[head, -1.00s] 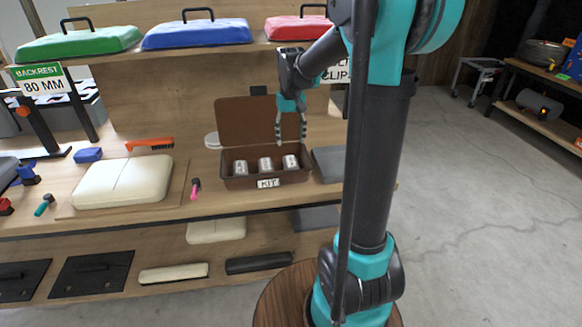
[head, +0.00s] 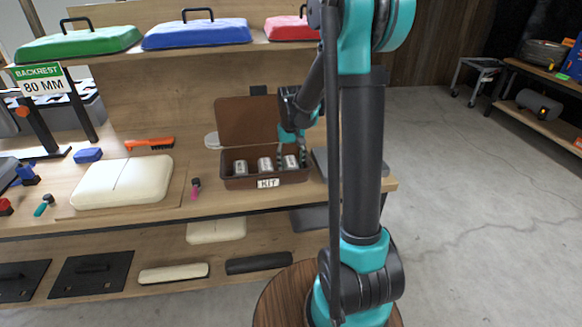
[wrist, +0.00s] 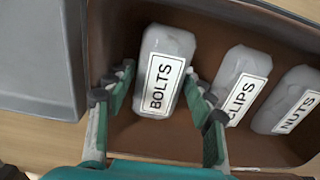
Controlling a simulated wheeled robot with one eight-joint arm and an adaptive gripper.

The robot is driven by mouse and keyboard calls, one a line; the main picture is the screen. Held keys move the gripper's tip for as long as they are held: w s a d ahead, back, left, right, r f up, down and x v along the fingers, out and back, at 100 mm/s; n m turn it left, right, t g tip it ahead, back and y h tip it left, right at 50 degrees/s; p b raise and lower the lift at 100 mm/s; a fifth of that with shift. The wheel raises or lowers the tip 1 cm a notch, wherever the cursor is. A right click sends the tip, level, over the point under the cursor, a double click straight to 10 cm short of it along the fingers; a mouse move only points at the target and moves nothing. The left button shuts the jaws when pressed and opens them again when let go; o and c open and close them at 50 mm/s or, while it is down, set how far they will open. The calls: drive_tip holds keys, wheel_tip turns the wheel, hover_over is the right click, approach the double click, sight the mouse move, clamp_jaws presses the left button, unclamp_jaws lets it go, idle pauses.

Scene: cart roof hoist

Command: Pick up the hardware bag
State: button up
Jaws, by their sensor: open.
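Three pale grey hardware bags stand in a row in the open brown kit box (head: 240,182). In the wrist view their labels read BOLTS (wrist: 160,85), CLIPS (wrist: 242,88) and NUTS (wrist: 296,103). In the head view the bolts bag (head: 290,162) is the rightmost and partly behind my gripper (head: 290,158). My gripper, also in the wrist view (wrist: 160,85), is open, with one finger on each side of the bolts bag. Both fingers look apart from the bag, though contact is hard to judge. The bag stands in the box.
The box's raised brown lid (head: 248,120) stands behind the bags. A grey flat case (wrist: 38,50) lies close beside the box. The clips bag is close to one finger. A pink-handled tool (head: 195,188) and a cream cushion (head: 122,182) lie left of the box.

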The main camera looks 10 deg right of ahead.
drive_tip(key=shift+c, duration=0.3)
drive_tip(key=c, duration=0.8)
drive_tip(key=shift+r, duration=0.1)
